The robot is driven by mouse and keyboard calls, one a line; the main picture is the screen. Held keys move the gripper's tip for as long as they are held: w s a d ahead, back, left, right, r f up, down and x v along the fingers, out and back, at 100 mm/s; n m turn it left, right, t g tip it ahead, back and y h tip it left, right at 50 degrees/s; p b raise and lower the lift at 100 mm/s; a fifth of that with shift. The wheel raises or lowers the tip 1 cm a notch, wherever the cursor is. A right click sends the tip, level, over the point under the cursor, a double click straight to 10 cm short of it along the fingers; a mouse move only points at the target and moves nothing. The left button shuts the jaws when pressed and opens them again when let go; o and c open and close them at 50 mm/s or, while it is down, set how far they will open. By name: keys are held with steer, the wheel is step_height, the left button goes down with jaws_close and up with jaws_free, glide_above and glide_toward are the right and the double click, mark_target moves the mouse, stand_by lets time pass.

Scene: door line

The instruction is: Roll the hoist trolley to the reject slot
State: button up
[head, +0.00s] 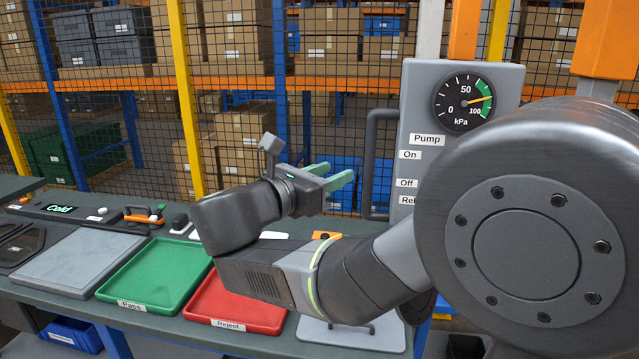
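No part that I can surely call the hoist trolley shows in the head view. A grey pump panel (425,95) with a dark loop handle (369,165) on its left side stands upright at the right. Its labels read Pump, On, Off and a partly hidden Rel. The red tray (265,326) labelled Reject lies on the bench, partly covered by my arm. My gripper (337,173) is open and empty, its green fingers apart, left of the handle. I cannot tell whether they touch it.
A green tray (150,272) labelled Pass and a grey slab (75,262) lie left of the red tray. Orange parts (466,30) rise above the panel. A mesh fence with yellow posts (184,100) stands behind the bench. My arm hides much of the right side.

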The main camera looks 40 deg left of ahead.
mark_target(366, 159)
steer(key=shift+s, duration=1.25)
steer(key=w+p, duration=0.2)
steer(key=w, duration=1.2)
steer(key=shift+p, duration=0.3)
